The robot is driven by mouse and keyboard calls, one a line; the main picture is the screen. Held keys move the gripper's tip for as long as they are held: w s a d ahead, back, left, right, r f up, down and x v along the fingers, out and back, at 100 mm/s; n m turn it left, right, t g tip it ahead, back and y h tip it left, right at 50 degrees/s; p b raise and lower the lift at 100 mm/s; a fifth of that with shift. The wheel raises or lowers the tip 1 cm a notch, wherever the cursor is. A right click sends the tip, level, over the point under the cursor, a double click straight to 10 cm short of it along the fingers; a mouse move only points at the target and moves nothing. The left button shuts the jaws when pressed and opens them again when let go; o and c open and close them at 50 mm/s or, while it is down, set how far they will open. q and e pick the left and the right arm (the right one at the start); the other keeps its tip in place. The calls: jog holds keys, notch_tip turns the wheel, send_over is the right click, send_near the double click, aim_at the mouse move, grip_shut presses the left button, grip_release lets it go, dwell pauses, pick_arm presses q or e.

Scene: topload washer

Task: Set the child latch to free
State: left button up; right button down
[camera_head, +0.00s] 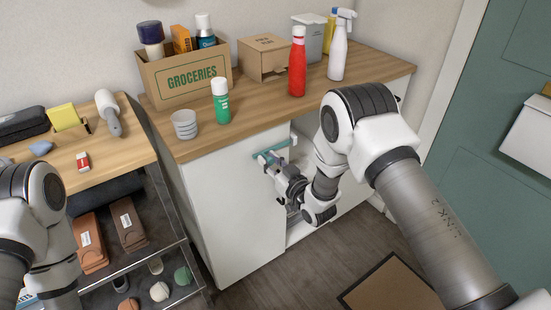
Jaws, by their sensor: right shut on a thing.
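The teal latch (283,146) is a small bar at the upper edge of the white cabinet front, just under the wooden counter. My right gripper (270,163) is at the latch's left end, its fingers shut on it. The fingers and wrist hide part of the latch, so its exact setting cannot be told. The white cabinet door (232,205) lies left of the gripper. My left arm shows at the lower left, but its gripper is out of view.
On the counter (262,112) stand a groceries box (190,82), a green bottle (221,104), a striped cup (184,125), a red bottle (297,66) and a white spray bottle (338,50). A shelf unit (110,158) stands left.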

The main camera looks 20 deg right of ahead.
jog(key=shift+a, duration=0.1)
jog(key=c, duration=1)
grip_release()
jog(key=shift+o, duration=0.4)
jog(key=shift+a, duration=0.15)
jog(key=shift+s, duration=0.1)
jog(key=shift+s+d, duration=0.25)
jog(key=shift+s, duration=0.05)
jog(key=v, duration=1.1)
jog(key=shift+s+r, duration=0.1)
